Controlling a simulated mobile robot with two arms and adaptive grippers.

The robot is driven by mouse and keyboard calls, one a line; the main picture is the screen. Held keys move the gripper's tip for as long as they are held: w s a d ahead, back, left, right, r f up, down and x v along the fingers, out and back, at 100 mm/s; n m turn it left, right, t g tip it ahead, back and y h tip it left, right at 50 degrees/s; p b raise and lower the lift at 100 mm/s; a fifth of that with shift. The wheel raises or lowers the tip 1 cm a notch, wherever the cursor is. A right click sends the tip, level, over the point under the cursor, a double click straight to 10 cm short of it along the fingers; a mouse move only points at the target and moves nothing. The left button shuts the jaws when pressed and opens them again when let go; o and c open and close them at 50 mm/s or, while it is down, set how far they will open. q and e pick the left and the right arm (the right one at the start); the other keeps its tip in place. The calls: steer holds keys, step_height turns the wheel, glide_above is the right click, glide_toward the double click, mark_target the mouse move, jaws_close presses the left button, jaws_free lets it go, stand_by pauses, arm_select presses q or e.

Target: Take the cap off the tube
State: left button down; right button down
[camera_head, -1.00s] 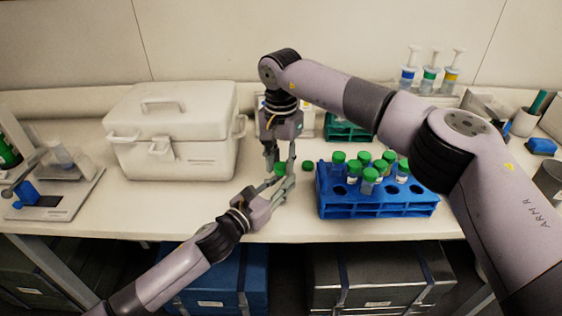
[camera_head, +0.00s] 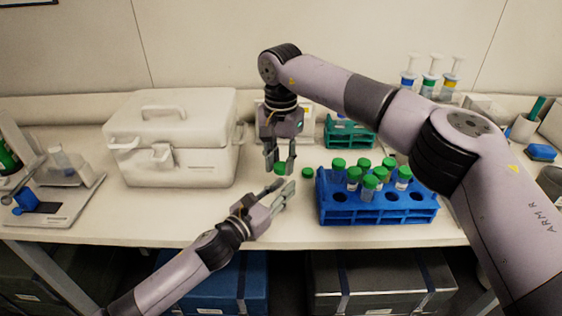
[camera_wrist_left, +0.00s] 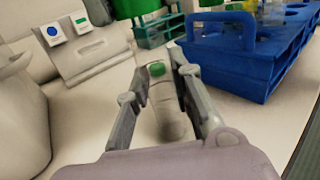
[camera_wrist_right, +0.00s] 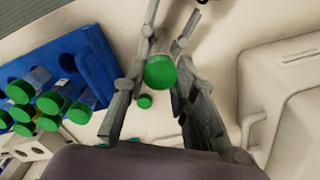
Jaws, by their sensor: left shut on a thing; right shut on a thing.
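My right gripper (camera_head: 280,162) points down and is shut on a green cap (camera_wrist_right: 160,72), which shows between its fingers in the right wrist view. My left gripper (camera_head: 279,191) is lower and nearer the front edge, shut on a clear tube (camera_wrist_left: 170,112). The tube looks uncapped and apart from the held cap; its body is hard to make out in the head view. The held cap also shows at the top of the left wrist view (camera_wrist_left: 132,7). Another green cap (camera_head: 307,173) lies on the table, also seen in the right wrist view (camera_wrist_right: 145,101).
A blue rack (camera_head: 376,212) with several green-capped tubes stands right of the grippers. A green rack (camera_head: 349,134) is behind it. A white lidded box (camera_head: 172,150) stands to the left.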

mark_target(281, 165)
steer(key=shift+r, duration=1.9)
arm_select(q)
steer(key=c, duration=1.3)
jaws_free()
steer(key=shift+c, duration=0.2)
